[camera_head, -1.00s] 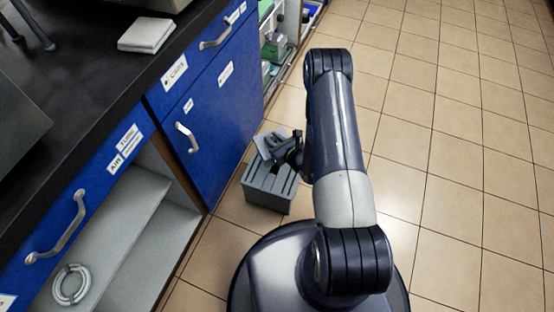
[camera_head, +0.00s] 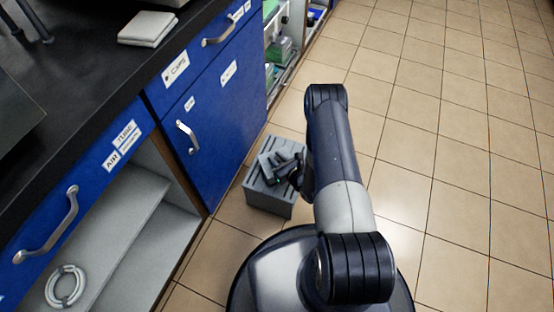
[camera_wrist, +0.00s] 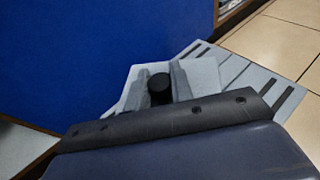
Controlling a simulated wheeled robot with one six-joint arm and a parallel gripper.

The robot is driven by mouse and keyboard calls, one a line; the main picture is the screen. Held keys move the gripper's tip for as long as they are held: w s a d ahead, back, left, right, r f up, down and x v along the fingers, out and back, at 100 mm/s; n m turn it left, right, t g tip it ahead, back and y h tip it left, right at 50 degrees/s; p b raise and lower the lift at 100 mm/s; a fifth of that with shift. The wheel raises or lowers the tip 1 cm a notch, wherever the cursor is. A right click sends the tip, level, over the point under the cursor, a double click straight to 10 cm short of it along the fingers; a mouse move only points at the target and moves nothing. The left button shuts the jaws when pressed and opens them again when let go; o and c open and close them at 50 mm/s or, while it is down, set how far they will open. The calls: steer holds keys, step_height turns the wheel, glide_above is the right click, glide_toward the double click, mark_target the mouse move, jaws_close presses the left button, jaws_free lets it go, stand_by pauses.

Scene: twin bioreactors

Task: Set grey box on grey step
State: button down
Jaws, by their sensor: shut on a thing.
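The grey step (camera_head: 268,201) stands on the floor against the blue cabinet, with a slatted top. My gripper (camera_head: 283,167) is shut on the grey box (camera_head: 266,168), just over the step's top. The box looks tilted relative to the step's slats, and I cannot tell whether it touches them. In the wrist view the pale grey box (camera_wrist: 205,73) shows beyond my gripper (camera_wrist: 160,88), which has a round black part between its fingers. The step's slatted top (camera_wrist: 262,84) lies behind and to the right, partly hidden by the box and my wrist.
The blue cabinet door (camera_head: 215,135) rises close on the step's left. An open shelf compartment (camera_head: 125,235) with a coiled white tube (camera_head: 65,287) is at lower left. The tiled floor (camera_head: 440,150) to the right is clear.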

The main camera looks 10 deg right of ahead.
steer(key=shift+f+b, duration=0.2)
steer(key=shift+b, duration=0.15)
steer(key=c, duration=1.2)
jaws_free()
steer(key=shift+c, duration=0.2)
steer(key=shift+r, duration=0.15)
steer(key=shift+r+p, duration=0.2)
steer(key=shift+p, duration=0.25)
steer(key=p+v, duration=0.2)
steer(key=v, duration=1)
steer(key=shift+a, duration=0.15)
